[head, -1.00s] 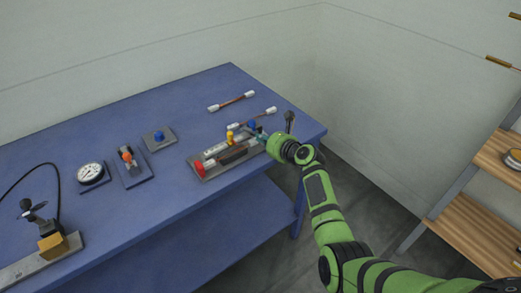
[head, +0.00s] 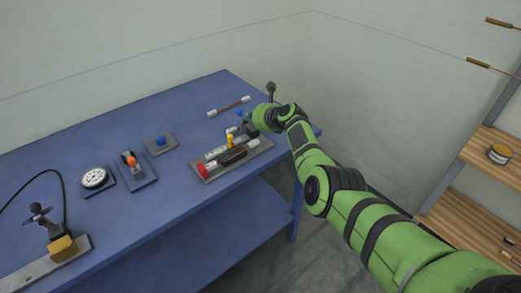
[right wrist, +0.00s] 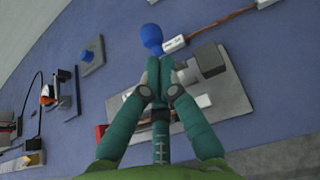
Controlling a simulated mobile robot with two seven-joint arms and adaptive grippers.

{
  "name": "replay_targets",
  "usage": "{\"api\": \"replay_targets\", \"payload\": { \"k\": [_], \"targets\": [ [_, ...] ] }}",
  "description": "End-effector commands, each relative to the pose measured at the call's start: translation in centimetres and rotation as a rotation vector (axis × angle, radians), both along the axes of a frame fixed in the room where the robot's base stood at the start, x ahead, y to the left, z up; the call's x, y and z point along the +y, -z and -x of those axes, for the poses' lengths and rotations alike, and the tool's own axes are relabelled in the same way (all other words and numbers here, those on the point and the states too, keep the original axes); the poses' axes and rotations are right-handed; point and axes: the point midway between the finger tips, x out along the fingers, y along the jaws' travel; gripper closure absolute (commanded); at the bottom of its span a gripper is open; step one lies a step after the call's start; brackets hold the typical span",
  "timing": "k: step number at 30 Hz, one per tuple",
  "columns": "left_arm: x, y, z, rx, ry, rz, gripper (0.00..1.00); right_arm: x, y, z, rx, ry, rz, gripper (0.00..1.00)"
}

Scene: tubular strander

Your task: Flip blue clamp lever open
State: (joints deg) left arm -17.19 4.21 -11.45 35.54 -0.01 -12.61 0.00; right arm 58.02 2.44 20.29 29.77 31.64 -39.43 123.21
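The blue clamp lever's ball knob (head: 239,113) shows beyond the far side of the grey clamp fixture (head: 205,175), at its right end. In the right wrist view the blue knob (right wrist: 152,38) is just ahead of my fingertips. My right gripper (head: 247,122) is at the fixture's far right end, partly hidden by its own wrist in the head view. In the right wrist view its teal fingers (right wrist: 168,70) are closed together right behind the knob. The lever's stem is hidden, so I cannot tell whether they grip it. My left gripper is not in view.
The fixture also carries a red knob (head: 202,171) and a yellow knob (head: 230,141). To its left are a blue button box (head: 160,142), an orange-topped switch (head: 132,162) and a gauge (head: 94,178). A cable with white ends (head: 229,106) lies behind. Wooden shelves (head: 490,178) stand right.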

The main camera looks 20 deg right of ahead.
Motion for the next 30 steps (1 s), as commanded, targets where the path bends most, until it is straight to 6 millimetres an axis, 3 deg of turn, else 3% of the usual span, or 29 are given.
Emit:
{"api": "replay_targets", "payload": {
  "k": [30],
  "targets": [
    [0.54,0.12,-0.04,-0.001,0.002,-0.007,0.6,0.3,-0.78,-0.98,-0.007,0.003,-0.002,1.0]
  ]
}}
